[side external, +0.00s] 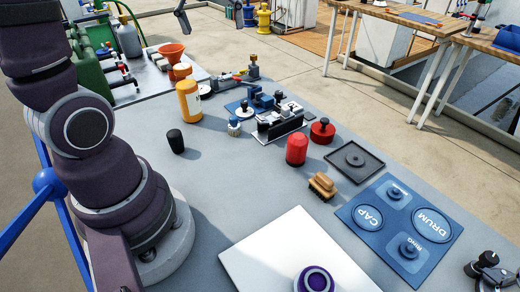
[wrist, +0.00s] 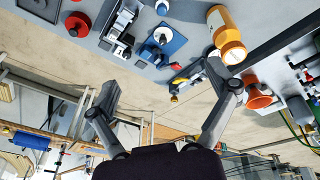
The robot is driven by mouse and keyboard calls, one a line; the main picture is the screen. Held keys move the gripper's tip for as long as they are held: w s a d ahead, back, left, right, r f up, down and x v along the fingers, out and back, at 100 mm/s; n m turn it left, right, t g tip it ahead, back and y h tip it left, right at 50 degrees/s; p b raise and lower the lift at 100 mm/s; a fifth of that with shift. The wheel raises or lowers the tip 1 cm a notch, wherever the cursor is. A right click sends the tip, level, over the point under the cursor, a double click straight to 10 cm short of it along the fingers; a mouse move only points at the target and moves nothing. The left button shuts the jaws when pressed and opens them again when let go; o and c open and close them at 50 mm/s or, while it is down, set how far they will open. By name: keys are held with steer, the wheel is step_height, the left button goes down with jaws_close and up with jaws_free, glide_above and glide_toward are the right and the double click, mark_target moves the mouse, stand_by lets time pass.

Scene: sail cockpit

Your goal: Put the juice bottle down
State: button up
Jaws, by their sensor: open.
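The orange bottle with a white label (side external: 188,101), which looks like the juice bottle, stands upright on the grey table near its back left. It also shows at the top right of the wrist view (wrist: 227,35). My gripper (wrist: 160,78) has its two fingers spread wide with nothing between them. It is apart from the bottle, which appears beyond the right finger.
A blue board (side external: 375,240), a black tray (side external: 376,147) and a white panel (side external: 262,252) take up the front and right.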

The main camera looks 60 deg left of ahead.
steer(key=s+d+f+m+t+h, duration=0.1)
steer(key=s+d+f+m, duration=0.1)
steer(key=d+m, duration=0.3)
steer(key=s+d+f+m+t, duration=0.2)
steer(key=s+d+m, duration=0.2)
steer(key=d, duration=0.3)
steer(key=shift+s+d+m+h, duration=0.3)
steer(key=shift+m+h, duration=0.1)
steer(key=shift+m, duration=0.4)
